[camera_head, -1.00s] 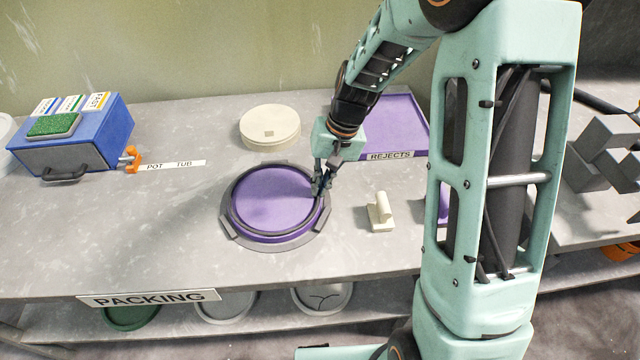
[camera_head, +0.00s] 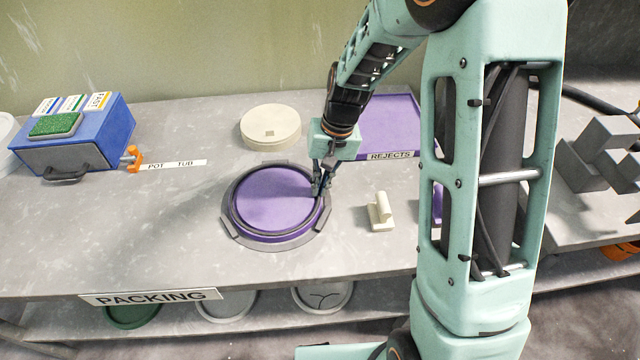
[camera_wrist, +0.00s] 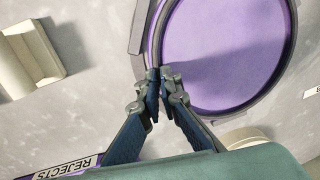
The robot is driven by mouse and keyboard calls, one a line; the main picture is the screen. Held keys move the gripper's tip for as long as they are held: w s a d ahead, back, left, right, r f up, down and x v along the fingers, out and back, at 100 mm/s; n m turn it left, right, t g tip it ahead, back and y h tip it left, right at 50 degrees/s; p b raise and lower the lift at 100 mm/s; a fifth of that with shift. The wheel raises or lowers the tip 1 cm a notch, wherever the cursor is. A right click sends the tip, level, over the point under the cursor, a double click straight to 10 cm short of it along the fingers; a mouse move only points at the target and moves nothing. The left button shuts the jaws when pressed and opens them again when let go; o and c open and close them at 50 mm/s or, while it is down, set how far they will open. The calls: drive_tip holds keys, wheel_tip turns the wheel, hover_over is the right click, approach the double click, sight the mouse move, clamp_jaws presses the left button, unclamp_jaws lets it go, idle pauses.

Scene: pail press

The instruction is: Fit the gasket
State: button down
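A dark ring, the gasket (camera_head: 232,207), runs around the rim of the purple round lid (camera_head: 272,197); both also show in the wrist view, the gasket as a dark band (camera_wrist: 152,42) and the lid as a purple disc (camera_wrist: 225,50). The lid lies in a grey round holder (camera_head: 232,232) with raised blocks at its edge. My gripper (camera_head: 317,190) is at the lid's right rim. In the wrist view its fingertips (camera_wrist: 162,76) are close together with the gasket's band running in between them; the contact itself is mostly hidden by the fingers.
A cream round disc (camera_head: 270,127) lies behind the holder. A purple REJECTS tray (camera_head: 400,115) is behind my gripper. A cream handled block (camera_head: 380,213) stands to the right. A blue box (camera_head: 85,145) with a green pad is at the left. The bench's front left is clear.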

drive_tip(key=shift+f, duration=0.25)
drive_tip(key=c, duration=2.1)
unclamp_jaws()
drive_tip(key=shift+r, duration=0.15)
wheel_tip(320, 180, up, 7)
drive_tip(key=p, duration=0.4)
drive_tip(key=shift+p, duration=0.35)
